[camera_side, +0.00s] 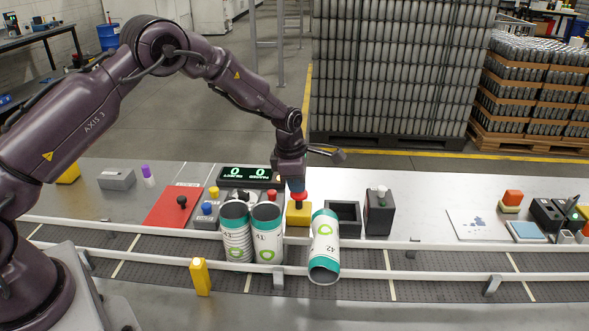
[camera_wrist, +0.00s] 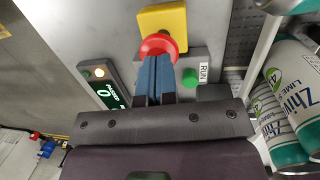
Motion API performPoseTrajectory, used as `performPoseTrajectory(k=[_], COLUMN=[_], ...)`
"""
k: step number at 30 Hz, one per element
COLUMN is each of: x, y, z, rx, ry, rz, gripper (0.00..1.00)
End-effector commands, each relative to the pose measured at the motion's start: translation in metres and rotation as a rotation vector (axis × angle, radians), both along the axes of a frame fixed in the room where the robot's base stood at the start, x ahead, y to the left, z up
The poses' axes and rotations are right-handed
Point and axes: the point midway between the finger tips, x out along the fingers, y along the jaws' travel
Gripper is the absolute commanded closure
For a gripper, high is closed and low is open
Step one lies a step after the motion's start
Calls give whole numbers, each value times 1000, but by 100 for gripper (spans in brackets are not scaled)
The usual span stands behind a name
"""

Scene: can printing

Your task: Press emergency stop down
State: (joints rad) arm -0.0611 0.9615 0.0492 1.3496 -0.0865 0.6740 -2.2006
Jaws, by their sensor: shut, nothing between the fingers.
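The emergency stop is a red mushroom button (camera_side: 299,196) on a yellow box (camera_side: 298,215), standing on the bench behind the conveyor. In the wrist view the red button (camera_wrist: 158,46) sits on the yellow box (camera_wrist: 165,20) at the top middle. My gripper (camera_side: 297,187) is directly above the button, pointing down. In the wrist view the blue fingers (camera_wrist: 156,62) are shut together, empty, with their tips over the red cap. They look to be at or touching it; I cannot tell how far the button is pressed.
A black open box (camera_side: 344,217) is right of the stop. A display (camera_side: 249,177) and coloured buttons (camera_side: 208,207) are left.

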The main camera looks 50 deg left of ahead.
Motion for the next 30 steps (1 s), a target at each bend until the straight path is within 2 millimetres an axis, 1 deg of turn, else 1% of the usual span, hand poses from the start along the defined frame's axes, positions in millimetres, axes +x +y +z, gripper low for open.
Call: performPoseTrajectory(k=[3, 13, 19, 27, 30], x=[0, 1, 0, 1, 0], y=[0, 0, 0, 0, 0], z=[-5, -6, -25, -27, -24], rx=[-1, 0, 1, 1, 1], ry=[1, 0, 1, -1, -1], rz=[0, 0, -1, -1, -1], gripper=[100, 100, 100, 100, 100])
